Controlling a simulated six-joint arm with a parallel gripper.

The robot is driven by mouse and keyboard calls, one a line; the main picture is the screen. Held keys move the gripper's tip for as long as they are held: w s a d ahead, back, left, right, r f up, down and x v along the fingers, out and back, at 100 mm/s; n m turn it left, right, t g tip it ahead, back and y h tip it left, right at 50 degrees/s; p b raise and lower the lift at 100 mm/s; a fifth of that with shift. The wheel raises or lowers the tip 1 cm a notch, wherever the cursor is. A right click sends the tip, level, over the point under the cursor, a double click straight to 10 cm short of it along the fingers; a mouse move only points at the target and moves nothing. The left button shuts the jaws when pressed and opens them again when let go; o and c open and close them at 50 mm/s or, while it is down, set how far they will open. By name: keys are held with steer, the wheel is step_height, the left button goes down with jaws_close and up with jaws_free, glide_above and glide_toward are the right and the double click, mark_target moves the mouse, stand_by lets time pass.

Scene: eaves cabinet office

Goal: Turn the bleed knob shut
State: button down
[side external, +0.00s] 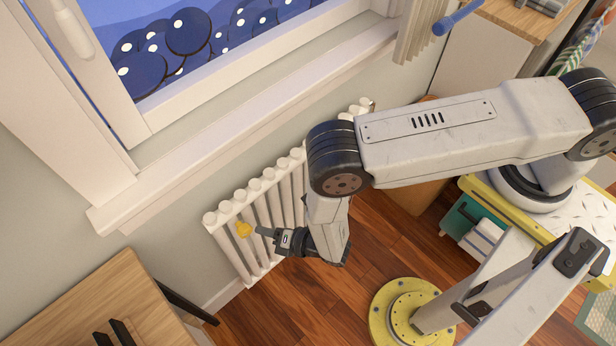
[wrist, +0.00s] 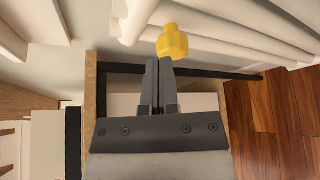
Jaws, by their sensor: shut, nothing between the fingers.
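The yellow bleed knob (side external: 244,230) sits on the left end of the white radiator (side external: 268,195) below the window. In the wrist view the knob (wrist: 172,42) is just beyond my fingertips, slightly to the right of them. My gripper (side external: 259,231) points left at the knob in the side view. Its two dark fingers (wrist: 160,64) are shut together with nothing between them. The tips are close to the knob; I cannot tell whether they touch it. How far the knob is turned cannot be read from these views.
A wooden desk (side external: 110,300) with dark legs stands left of the radiator. The windowsill (side external: 240,120) runs above the radiator. A yellow round base plate (side external: 385,325) lies on the wooden floor (side external: 300,300). The floor in front of the radiator's left end looks clear.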

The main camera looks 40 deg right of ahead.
steer(key=shift+w, duration=1.3)
steer(key=shift+a+f, duration=0.2)
steer(key=shift+f, duration=0.05)
steer(key=shift+d+f, duration=0.5)
steer(key=shift+f, duration=0.1)
stand_by(0.6)
steer(key=shift+f, duration=0.4)
stand_by(0.6)
steer(key=shift+d, duration=0.15)
steer(key=shift+d+r, duration=0.1)
steer(key=shift+d, duration=0.15)
steer(key=shift+s, duration=0.15)
steer(key=shift+s+d, duration=0.1)
steer(key=shift+s, duration=2.8)
